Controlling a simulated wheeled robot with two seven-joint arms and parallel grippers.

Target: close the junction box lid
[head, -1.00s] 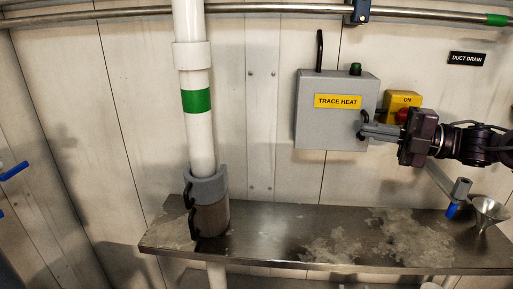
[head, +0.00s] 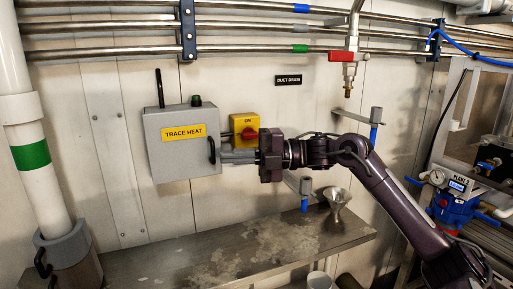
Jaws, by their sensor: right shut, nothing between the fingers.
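The grey junction box (head: 165,168) labelled TRACE HEAT is on the wall, left of centre. Its lid (head: 183,155) faces me and looks flush with the box; a small gap cannot be ruled out. A black handle (head: 211,150) is at the lid's right edge. My right gripper (head: 226,156) is shut and empty, reaching in from the right. Its fingertips are at the handle and the lid's right edge; whether they touch is not clear. My left gripper is not in view.
A yellow switch box with a red knob (head: 248,131) is just right of the junction box, close above my gripper. A steel shelf (head: 160,262) runs below, with a funnel (head: 337,198) at its right. Pipes (head: 110,50) cross above.

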